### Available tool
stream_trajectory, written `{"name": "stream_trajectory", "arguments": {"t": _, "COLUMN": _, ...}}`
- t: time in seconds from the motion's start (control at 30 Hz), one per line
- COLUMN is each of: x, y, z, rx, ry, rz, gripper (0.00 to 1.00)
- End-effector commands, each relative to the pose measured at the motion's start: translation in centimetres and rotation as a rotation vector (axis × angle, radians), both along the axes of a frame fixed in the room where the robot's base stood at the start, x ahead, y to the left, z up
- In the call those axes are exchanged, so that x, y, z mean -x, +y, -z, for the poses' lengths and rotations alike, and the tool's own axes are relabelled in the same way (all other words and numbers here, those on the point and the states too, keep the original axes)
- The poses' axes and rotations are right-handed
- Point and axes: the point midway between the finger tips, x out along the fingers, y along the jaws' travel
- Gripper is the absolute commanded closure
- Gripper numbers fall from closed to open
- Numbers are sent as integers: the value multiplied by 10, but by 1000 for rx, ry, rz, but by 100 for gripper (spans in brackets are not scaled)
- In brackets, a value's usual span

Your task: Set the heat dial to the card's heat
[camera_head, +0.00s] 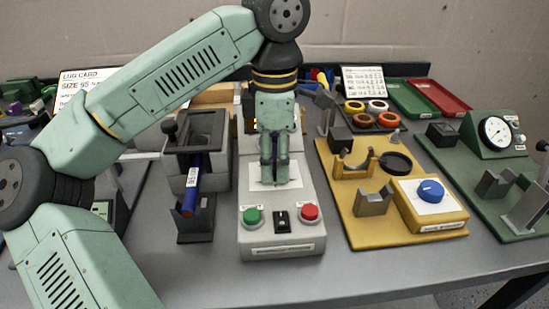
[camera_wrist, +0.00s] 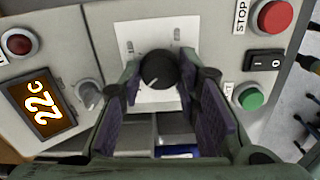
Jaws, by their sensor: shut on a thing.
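A black round dial (camera_wrist: 153,70) with a white pointer line sits on a white plate on a light grey machine (camera_head: 283,228). My gripper (camera_head: 274,180) points down over that plate; in the wrist view its fingertips (camera_wrist: 160,72) are closed on either side of the dial. The pointer slants toward the lower left in the wrist view. The plate's marks are too small to read. An orange-lit display (camera_wrist: 42,103) on the machine reads 22 c, with a smaller grey knob (camera_wrist: 88,94) beside it. The lug card (camera_head: 80,76) reads "SIZE 95"; my arm hides its lower part.
The machine's front has a green button (camera_head: 251,216), a black switch (camera_head: 282,221) and a red button (camera_head: 309,213). A dark holder with a blue cable (camera_head: 190,190) stands left.

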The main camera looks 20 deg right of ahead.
Motion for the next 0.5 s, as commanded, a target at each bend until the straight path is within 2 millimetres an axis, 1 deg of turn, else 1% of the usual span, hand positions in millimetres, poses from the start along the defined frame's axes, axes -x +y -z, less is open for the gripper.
{"name": "stream_trajectory", "arguments": {"t": 0.33, "x": 1, "y": 0, "z": 0, "rx": 0, "ry": 2, "rz": 4, "gripper": 98}}
{"name": "stream_trajectory", "arguments": {"t": 0.37, "x": 1, "y": 0, "z": 0, "rx": 0, "ry": 2, "rz": 4, "gripper": 69}}
{"name": "stream_trajectory", "arguments": {"t": 0.5, "x": 1, "y": 0, "z": 0, "rx": -1, "ry": 2, "rz": 3, "gripper": 60}}
